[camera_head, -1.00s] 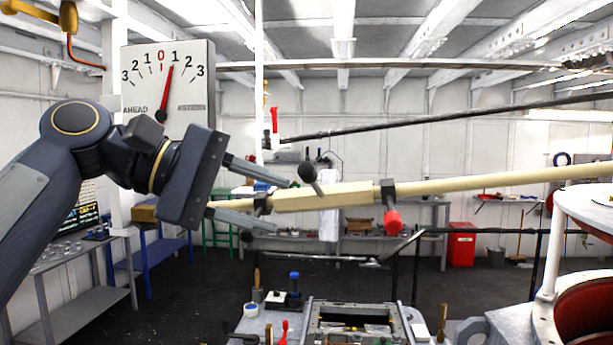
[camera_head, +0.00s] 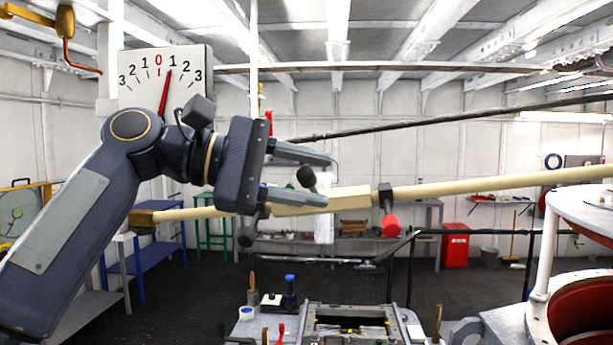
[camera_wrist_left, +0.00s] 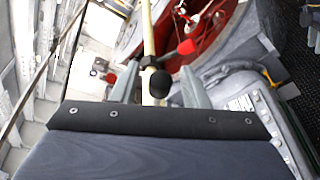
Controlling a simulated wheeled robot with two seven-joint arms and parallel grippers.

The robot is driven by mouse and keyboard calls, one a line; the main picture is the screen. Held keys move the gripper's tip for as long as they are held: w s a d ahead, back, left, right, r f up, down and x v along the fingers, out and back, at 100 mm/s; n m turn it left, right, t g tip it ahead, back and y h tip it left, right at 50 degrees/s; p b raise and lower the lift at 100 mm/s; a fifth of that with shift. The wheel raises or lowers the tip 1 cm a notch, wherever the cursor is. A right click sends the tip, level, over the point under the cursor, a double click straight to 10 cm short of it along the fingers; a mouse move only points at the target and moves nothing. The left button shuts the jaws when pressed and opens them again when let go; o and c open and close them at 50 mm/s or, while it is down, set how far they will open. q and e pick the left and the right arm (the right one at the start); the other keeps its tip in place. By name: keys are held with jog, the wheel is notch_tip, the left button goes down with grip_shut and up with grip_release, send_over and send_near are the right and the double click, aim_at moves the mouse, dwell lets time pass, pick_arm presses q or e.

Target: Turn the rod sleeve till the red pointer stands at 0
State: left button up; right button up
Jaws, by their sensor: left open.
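The cream rod sleeve (camera_head: 348,199) is a thicker block on a long, slanting cream rod (camera_head: 500,184). Black fittings on it carry a red knob (camera_head: 390,226) and black ball knobs (camera_head: 306,177). My left gripper (camera_head: 328,180) is open, its fingers pointing right at the sleeve's left part, one above the other in the head view. In the left wrist view the rod (camera_wrist_left: 148,28) and a black knob (camera_wrist_left: 160,84) show between the fingers; contact cannot be told. The red pointer (camera_head: 166,92) on the white dial board (camera_head: 190,92) stands near the right-hand 1. My right gripper is not in view.
A dark bar (camera_head: 420,122) slants above the rod. A bench (camera_head: 262,325) with small tools stands below. A white-topped drum (camera_head: 585,208) with red inside is at the right. A black railing (camera_head: 412,260) crosses behind the rod.

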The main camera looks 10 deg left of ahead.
pick_arm(q)
grip_shut()
jog(key=r+p, duration=0.1)
jog(key=p, duration=0.2)
jog(key=w+r+n+g+p, duration=0.1)
jog(key=p, duration=0.2)
jog(key=shift+r, duration=0.2)
jog(key=shift+w+r+n+g, duration=0.15)
jog(key=shift+w+n+g, duration=0.2)
jog(key=shift+n+g, duration=0.05)
jog(key=shift+w, duration=0.2)
jog(key=shift+w+n+g+y, duration=0.15)
jog(key=shift+n+g+y, duration=0.15)
grip_release()
